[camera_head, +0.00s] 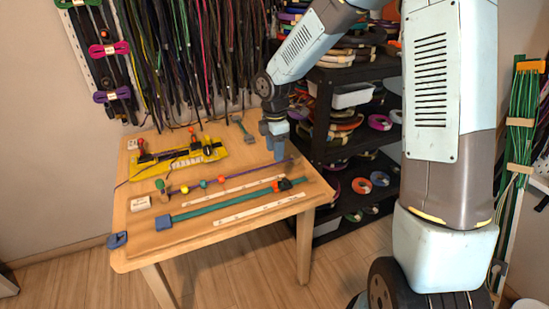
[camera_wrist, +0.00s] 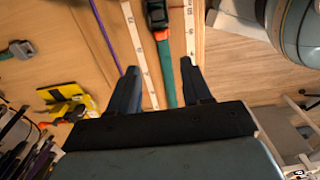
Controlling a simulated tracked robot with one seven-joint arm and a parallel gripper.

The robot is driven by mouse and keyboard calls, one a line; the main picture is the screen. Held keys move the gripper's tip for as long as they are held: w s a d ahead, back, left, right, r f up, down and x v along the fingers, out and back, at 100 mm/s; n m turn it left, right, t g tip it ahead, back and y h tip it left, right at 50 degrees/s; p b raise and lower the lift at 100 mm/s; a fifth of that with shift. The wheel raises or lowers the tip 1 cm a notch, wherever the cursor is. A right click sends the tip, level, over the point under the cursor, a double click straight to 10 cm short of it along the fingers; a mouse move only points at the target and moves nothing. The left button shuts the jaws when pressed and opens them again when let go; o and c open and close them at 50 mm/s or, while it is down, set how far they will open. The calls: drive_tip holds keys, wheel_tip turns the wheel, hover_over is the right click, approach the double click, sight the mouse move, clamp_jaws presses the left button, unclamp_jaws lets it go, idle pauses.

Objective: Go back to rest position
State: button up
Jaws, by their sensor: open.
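My gripper (camera_head: 279,149) hangs above the far right part of the wooden table (camera_head: 135,250), fingers pointing down. In the wrist view my gripper (camera_wrist: 158,85) shows two blue fingers spread apart with nothing held between them. A green strap (camera_head: 225,204) with a black and orange buckle lies along the table below and nearer the front; it also shows in the wrist view (camera_wrist: 166,65) beyond the fingertips. A purple cord with coloured beads (camera_head: 203,184) lies behind the strap. I cannot tell the exact height of the fingers above the table.
White rulers (camera_head: 245,212) lie beside the strap. A yellow jig (camera_head: 180,162) sits at the table's back left. A black shelf (camera_head: 322,120) with coiled cords stands close to the table's right. Hanging cords (camera_head: 190,60) cover the back wall. Open floor lies in front.

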drive_tip(key=shift+r, duration=0.3)
drive_tip(key=s+d+r+m+t+h, duration=0.1)
drive_tip(key=s+d+r+m, duration=0.45)
drive_tip(key=r, duration=0.25)
drive_tip(key=s+d+r+m+t, duration=0.2)
drive_tip(key=s+d+r+m, duration=0.35)
drive_tip(key=r, duration=0.25)
drive_tip(key=s+d+r+m+t, duration=0.1)
drive_tip(key=s+d+r+m, duration=0.1)
drive_tip(key=s, duration=0.3)
drive_tip(key=s+d+r+m, duration=0.3)
drive_tip(key=s+m, duration=0.2)
drive_tip(key=s+d+r+m+t+y, duration=0.1)
drive_tip(key=s+d+r+m, duration=0.1)
drive_tip(key=s+d+m, duration=0.1)
drive_tip(key=s+m, duration=0.1)
drive_tip(key=s, duration=0.1)
drive_tip(key=shift+s+r+t, duration=0.2)
drive_tip(key=shift+s+t, duration=0.1)
drive_tip(key=shift+d, duration=0.1)
drive_tip(key=shift+c, duration=0.6)
idle(0.3)
